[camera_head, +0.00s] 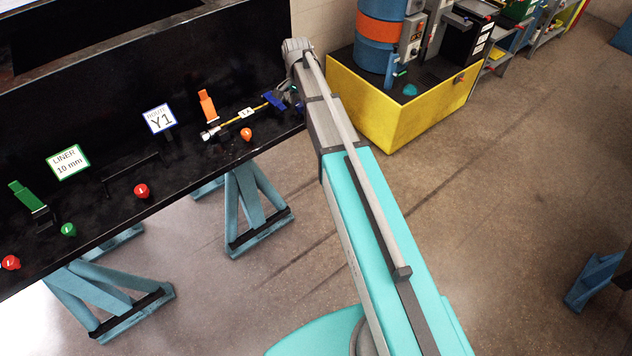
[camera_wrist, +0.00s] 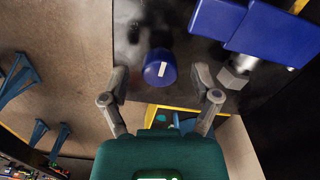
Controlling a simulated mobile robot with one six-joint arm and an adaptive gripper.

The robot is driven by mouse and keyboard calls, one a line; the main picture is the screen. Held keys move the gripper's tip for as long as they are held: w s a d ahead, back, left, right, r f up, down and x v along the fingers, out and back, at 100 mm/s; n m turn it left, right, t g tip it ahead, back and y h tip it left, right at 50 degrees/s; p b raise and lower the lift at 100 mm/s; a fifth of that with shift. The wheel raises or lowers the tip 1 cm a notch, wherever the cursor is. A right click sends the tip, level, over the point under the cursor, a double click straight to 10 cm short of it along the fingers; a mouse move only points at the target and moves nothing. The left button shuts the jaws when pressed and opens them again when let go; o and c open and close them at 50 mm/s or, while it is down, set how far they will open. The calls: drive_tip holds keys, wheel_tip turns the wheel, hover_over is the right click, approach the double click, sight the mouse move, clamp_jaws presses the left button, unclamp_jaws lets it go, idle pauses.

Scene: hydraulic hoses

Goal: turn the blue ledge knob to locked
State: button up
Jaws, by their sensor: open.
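The blue ledge knob (camera_wrist: 160,68) shows in the wrist view as a round blue cap with a white bar mark, on the dark ledge edge. The bar runs nearly up and down in that picture. My gripper (camera_wrist: 160,76) is open, with one fingertip to the left of the knob and one to the right. I see gaps on both sides and no contact; the depth between knob and fingertips is hard to judge. In the head view my arm reaches the right end of the black bench, and its wrist mostly hides the knob there.
A blue clamp (camera_wrist: 255,28) with a metal hose fitting (camera_wrist: 238,72) sits close right of the knob. Red, green and orange knobs (camera_head: 246,134) line the black bench (camera_head: 100,210). A yellow bin (camera_head: 400,112) with a blue drum stands right of my arm.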

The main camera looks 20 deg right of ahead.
sight(299, 104)
drive_tip(key=n, duration=1.1)
drive_tip(key=shift+n, duration=0.4)
drive_tip(key=n, duration=0.4)
drive_tip(key=shift+r+n, duration=0.25)
drive_tip(key=shift+n, duration=0.15)
wheel_tip(299, 104, up, 13)
drive_tip(key=p, duration=1.4)
drive_tip(key=s+a+f+m+b, duration=0.1)
drive_tip(key=s+f+m+b, duration=0.5)
drive_tip(key=s+f+b, duration=1.8)
drive_tip(key=shift+s+a+f+b, duration=0.3)
drive_tip(key=shift+s+b, duration=0.2)
drive_tip(key=shift+s, duration=0.6)
